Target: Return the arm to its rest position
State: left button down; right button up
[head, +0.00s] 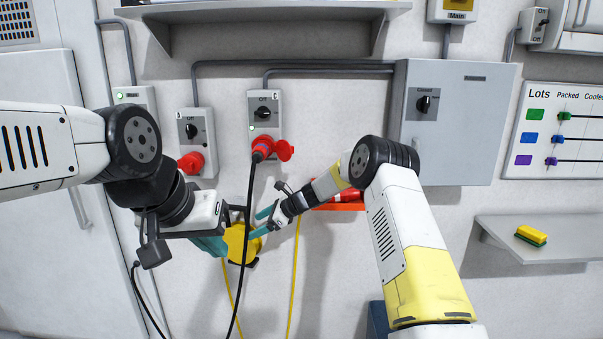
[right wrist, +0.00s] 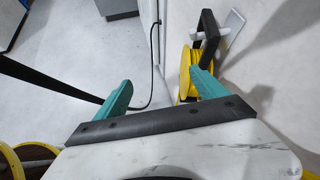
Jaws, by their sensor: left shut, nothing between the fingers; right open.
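My right gripper (head: 259,223) is open and empty in front of the wall in the head view, its two teal fingers apart. My left gripper (head: 213,244) is shut and empty, just left of and below the right one. The yellow reel (head: 238,243) shows partly behind both grippers. A red plug (head: 263,147) sits in socket box C (head: 264,107), its black cable hanging down past the grippers.
Socket box A (head: 196,130) with a red cover is to the left. A grey cabinet (head: 455,140) and a shelf (head: 535,242) with a yellow-green sponge (head: 531,235) are to the right. An upper shelf (head: 280,12) juts out. A red holder (head: 340,207) is behind my right arm.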

jog(key=s+d+r+n+t+h, duration=0.1)
jog(key=s+d+r+n+h, duration=0.1)
jog(key=s+d+r+n, duration=0.6)
jog(key=s+d+r+n+h, duration=0.25)
jog(key=s+d+r, duration=0.45)
jog(key=s+r, duration=0.6)
jog(key=s+d+n+h, duration=0.1)
jog(key=s+d+n, duration=0.2)
jog(key=s, duration=0.4)
jog(key=s+d+r+n+t+h, duration=0.1)
jog(key=s+d+n, duration=0.2)
jog(key=s+d, duration=0.3)
jog(key=s+d+n+t+h, duration=0.1)
jog(key=s+d+n+h, duration=0.1)
jog(key=s+d, duration=0.3)
jog(key=s+n, duration=0.1)
jog(key=s, duration=0.3)
jog(key=shift+s+r, duration=0.15)
jog(key=shift+s, duration=0.15)
jog(key=shift+a, duration=0.1)
